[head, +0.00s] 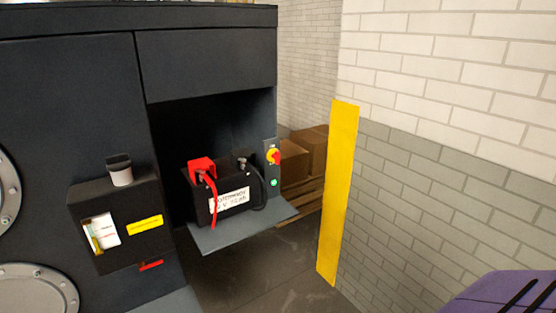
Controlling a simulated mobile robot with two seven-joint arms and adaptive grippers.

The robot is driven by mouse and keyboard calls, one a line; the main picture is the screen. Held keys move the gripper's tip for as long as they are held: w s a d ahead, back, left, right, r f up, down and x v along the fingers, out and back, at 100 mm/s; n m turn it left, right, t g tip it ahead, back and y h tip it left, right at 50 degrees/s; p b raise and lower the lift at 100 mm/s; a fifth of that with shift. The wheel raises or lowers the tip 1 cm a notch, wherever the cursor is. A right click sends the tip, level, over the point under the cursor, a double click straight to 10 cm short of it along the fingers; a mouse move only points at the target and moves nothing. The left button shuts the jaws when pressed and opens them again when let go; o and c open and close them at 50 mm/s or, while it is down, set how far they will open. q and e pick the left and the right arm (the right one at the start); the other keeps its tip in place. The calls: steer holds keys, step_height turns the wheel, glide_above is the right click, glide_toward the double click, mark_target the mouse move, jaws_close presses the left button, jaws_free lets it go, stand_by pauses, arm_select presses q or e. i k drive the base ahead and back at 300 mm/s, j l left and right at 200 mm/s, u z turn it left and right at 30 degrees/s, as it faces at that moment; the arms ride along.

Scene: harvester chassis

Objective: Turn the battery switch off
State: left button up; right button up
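The battery switch (273,156) is a red knob on a yellow disc. It sits on a narrow dark panel at the right edge of the open battery bay, and a green light (274,182) glows below it. Which position the knob is turned to is hard to tell at this size. The black battery (200,207) stands on a grey shelf left of the switch, with a red terminal cover and cable and a black cable. Neither of my grippers shows in the head view.
The dark chassis (75,110) fills the left side. A box with a cup (121,177) on it sticks out from the chassis. The shelf (240,231) juts out below the battery. Cardboard boxes (305,155) and a yellow wall guard (340,190) stand to the right.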

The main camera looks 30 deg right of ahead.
mark_target(276, 155)
steer(key=z, duration=0.6)
steer(key=i+l+z, duration=0.1)
steer(key=z, duration=0.25)
steer(key=i+l+z, duration=0.2)
steer(key=z, duration=0.15)
steer(key=i+l+z, duration=0.15)
steer(key=z, duration=0.2)
steer(key=l, duration=0.1)
